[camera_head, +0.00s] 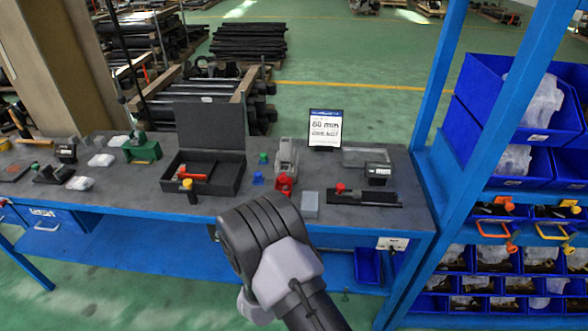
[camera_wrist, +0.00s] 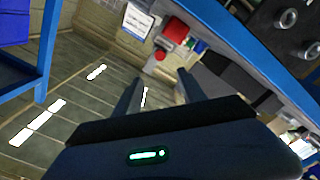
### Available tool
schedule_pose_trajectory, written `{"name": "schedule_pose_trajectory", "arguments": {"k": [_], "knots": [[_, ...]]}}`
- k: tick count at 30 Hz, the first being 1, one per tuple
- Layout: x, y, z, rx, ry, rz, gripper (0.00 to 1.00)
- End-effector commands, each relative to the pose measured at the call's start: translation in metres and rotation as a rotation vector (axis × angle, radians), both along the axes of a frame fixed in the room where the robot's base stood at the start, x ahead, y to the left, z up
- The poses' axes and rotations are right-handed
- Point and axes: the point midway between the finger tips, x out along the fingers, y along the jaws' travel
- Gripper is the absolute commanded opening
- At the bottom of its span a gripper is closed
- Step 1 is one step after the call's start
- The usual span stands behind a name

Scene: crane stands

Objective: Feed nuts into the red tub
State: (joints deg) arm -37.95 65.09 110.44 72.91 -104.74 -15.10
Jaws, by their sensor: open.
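My gripper (camera_wrist: 158,92) is open in the wrist view, with its two dark fingers apart and nothing seen between them. In the head view my arm rises in front of the bench's front edge, and the fingers cannot be made out. A small red item (camera_head: 284,184) stands on the workbench (camera_head: 240,209) near its middle; it may be the red tub, but it is too small to be sure. A larger red object (camera_wrist: 176,31) shows beyond the fingers in the wrist view; I cannot tell what it is. No nuts can be made out.
An open black case (camera_head: 203,173) lies on the bench left of the red item. A grey block (camera_head: 309,204) and a dark plate with a red knob (camera_head: 340,187) are to its right. A sign (camera_head: 325,128) stands behind. Blue bins (camera_head: 530,100) and a blue post flank the right.

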Motion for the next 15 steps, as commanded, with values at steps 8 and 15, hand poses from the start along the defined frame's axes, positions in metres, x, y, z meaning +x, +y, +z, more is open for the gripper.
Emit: {"name": "schedule_pose_trajectory", "arguments": {"k": [8, 15], "knots": [[0.072, -0.005, -0.001, 0.006, -0.004, -0.005, 0.48], [0.138, -0.007, -0.001, 0.006, -0.002, -0.002, 0.48]]}}
